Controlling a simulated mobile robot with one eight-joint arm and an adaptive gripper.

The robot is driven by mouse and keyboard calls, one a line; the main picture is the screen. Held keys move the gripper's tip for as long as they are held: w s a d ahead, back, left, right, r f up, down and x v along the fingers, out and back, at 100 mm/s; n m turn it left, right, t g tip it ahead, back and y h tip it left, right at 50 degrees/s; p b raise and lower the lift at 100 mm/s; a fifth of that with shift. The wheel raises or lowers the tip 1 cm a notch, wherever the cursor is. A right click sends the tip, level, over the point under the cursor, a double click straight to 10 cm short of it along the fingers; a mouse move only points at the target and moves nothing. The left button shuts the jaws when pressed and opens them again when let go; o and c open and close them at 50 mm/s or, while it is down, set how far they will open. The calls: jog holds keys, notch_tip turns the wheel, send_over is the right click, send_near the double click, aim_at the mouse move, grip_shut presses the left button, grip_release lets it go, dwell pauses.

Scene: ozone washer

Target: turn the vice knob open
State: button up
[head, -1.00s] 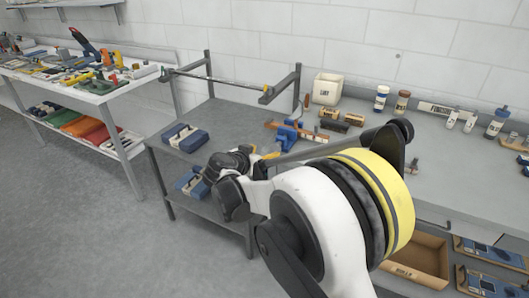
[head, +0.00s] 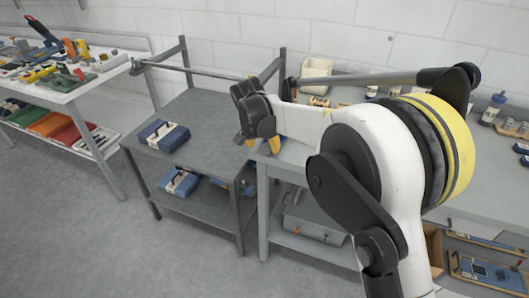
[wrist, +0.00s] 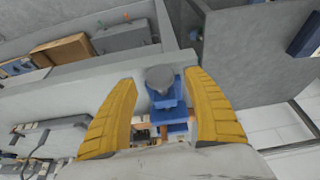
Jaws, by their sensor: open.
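The blue vice (wrist: 168,104) shows in the wrist view at the edge of the grey bench, with a round grey knob (wrist: 159,78) at its near end. My gripper (wrist: 164,88) is open, with one yellow finger on each side of the vice and knob. Gaps show between both fingers and the knob, and nothing is gripped. In the head view my gripper (head: 260,145) is above the bench's left corner, fingertips pointing down.
A grey side table (head: 190,105) with a rail frame stands left of the bench and carries a blue box (head: 163,135). A grey toolbox (head: 313,215) sits on the bench's lower shelf. A white bin (head: 317,72) stands behind my arm. The floor at front left is clear.

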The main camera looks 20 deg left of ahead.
jog(key=shift+b+x, duration=0.3)
jog(key=shift+x, duration=1.05)
jog(key=c, duration=1.3)
jog(key=shift+a, duration=0.1)
jog(key=h+p, duration=0.2)
jog(key=h, duration=0.1)
jog(key=shift+a+n+h, duration=0.1)
jog(key=shift+n+h, duration=0.3)
jog(key=n+h, duration=0.1)
jog(key=h, duration=0.3)
jog(key=shift+f+h, duration=0.1)
jog(key=shift+h, duration=0.3)
